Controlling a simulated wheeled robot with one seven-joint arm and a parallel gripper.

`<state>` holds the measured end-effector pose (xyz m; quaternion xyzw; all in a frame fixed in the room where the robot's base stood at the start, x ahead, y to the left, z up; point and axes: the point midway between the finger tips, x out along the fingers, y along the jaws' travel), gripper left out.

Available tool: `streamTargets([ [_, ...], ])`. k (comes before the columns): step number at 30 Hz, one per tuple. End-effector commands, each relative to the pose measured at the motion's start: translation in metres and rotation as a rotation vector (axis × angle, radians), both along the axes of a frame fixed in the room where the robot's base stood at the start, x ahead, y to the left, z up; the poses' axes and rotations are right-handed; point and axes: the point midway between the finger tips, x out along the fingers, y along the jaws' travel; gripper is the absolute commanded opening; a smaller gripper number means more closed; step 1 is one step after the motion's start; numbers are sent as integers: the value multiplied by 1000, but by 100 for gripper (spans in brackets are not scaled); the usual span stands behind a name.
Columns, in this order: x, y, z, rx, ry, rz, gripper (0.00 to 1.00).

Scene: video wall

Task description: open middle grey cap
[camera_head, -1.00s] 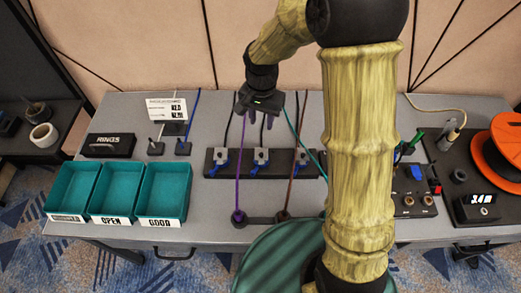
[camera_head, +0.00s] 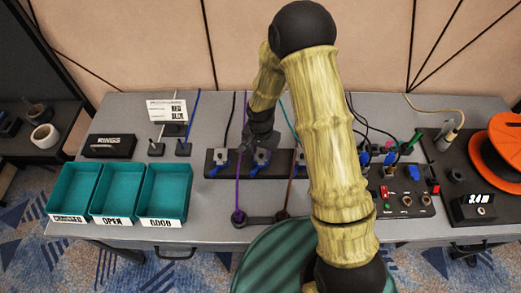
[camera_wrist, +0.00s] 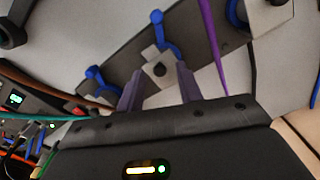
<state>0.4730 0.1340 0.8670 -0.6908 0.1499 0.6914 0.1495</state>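A black bar (camera_head: 213,168) on the grey table carries three grey caps with blue levers. The middle grey cap (camera_head: 262,155) is partly hidden by my gripper (camera_head: 261,145) in the head view. My purple fingers (camera_wrist: 158,84) are apart, one on each side of the cap, with nothing seen clamped. I cannot tell whether they touch it. The left cap (camera_head: 221,155) and the right cap (camera_head: 300,158) stand beside it.
A purple cord (camera_head: 238,190) and a brown cord (camera_head: 289,195) cross the bar close to the middle cap. Teal bins (camera_head: 165,210) stand at left. A control box (camera_head: 405,207) and an orange spool (camera_head: 500,150) are at right.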

Motion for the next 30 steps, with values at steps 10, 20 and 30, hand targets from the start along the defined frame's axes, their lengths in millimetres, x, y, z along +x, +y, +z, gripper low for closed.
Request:
streamTargets([
  [10,0,0,-4,0,-1,0,34],
  [20,0,0,-4,0,0,0,0],
  [30,4,0,1,4,57,-2,0],
])
